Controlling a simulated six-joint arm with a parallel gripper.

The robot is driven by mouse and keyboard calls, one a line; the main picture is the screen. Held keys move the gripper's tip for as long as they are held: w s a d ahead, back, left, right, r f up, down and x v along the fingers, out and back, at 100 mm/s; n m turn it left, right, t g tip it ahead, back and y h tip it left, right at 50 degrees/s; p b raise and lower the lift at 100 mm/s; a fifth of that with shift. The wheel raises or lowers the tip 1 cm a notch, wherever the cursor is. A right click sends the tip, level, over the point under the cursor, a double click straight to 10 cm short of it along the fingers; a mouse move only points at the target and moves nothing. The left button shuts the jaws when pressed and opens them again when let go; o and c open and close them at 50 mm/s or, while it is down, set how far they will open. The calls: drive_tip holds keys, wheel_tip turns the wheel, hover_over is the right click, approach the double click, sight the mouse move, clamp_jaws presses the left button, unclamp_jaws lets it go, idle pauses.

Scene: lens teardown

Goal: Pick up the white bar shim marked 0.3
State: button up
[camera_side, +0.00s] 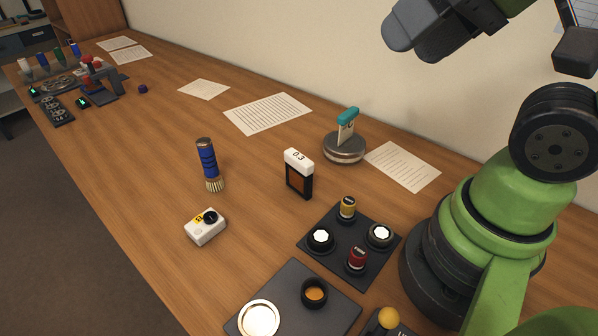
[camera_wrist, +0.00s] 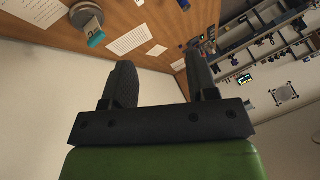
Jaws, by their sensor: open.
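The white bar shim marked 0.3 (camera_side: 299,157) stands upright near the middle of the wooden table in the side view.
A grey round base with a teal-topped piece (camera_side: 347,117) stands behind the shim to the right. A blue brush (camera_side: 207,163) and white box (camera_side: 205,227) stand left. A dark mat with several knobs (camera_side: 337,254) lies in front. Bare table surrounds the shim.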

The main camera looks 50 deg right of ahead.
drive_tip(key=w+f+g, duration=0.2)
drive_tip(key=w, duration=0.5)
drive_tip(key=n+g+h, duration=0.2)
drive_tip(key=g, duration=0.3)
hover_over(295, 167)
drive_tip(key=d, duration=0.2)
drive_tip(key=f, duration=1.3)
drive_tip(key=shift+w+a, duration=0.25)
drive_tip(key=shift+w, duration=0.1)
drive_tip(key=f, duration=0.7)
drive_tip(key=shift+w+f, duration=0.1)
drive_tip(key=shift+w, duration=0.25)
wheel_tip(295, 167, down, 6)
drive_tip(key=shift+s+a+r, duration=0.1)
drive_tip(key=shift+a, duration=0.05)
clamp_jaws()
